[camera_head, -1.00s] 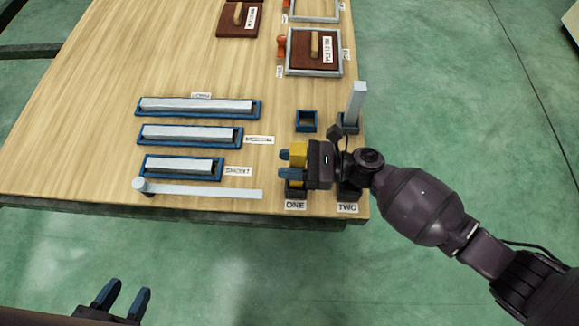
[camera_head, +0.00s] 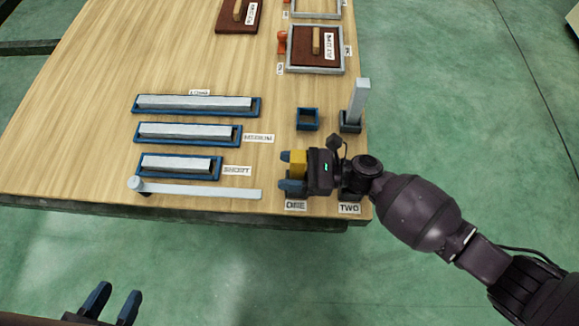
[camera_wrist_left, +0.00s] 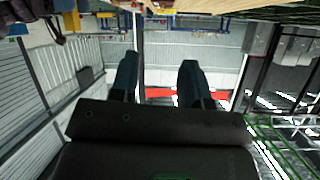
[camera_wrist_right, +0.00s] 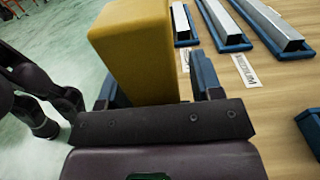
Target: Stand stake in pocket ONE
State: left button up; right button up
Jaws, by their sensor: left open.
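A yellow stake (camera_head: 298,160) stands above the ONE label (camera_head: 296,206), with its lower end and pocket ONE hidden by my right gripper. My right gripper (camera_head: 290,171) is around the stake with its fingers spread. In the right wrist view the yellow stake (camera_wrist_right: 140,50) rises between the fingers, with a gap beside the right-hand finger. Whether its foot sits in the pocket cannot be seen. My left gripper (camera_head: 113,304) is open and empty, in front of the table; its two fingers (camera_wrist_left: 158,85) show apart in the left wrist view.
Grey bars lie in blue trays labelled LONG (camera_head: 197,105), MEDIUM (camera_head: 189,133) and SHORT (camera_head: 180,166). A flat grey bar (camera_head: 200,191) lies in front. An empty blue pocket (camera_head: 307,119) and a pocket holding an upright grey stake (camera_head: 358,100) stand behind my right gripper.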

pick_arm(q)
jog(key=shift+d+f+g+p, duration=0.2)
jog(key=shift+g+p, duration=0.2)
jog(key=shift+p, duration=0.45)
pick_arm(e)
jog(key=d, duration=1.2)
jog(key=shift+r, duration=0.15)
pick_arm(q)
jog(key=shift+r, duration=0.1)
pick_arm(e)
jog(key=shift+s, duration=0.1)
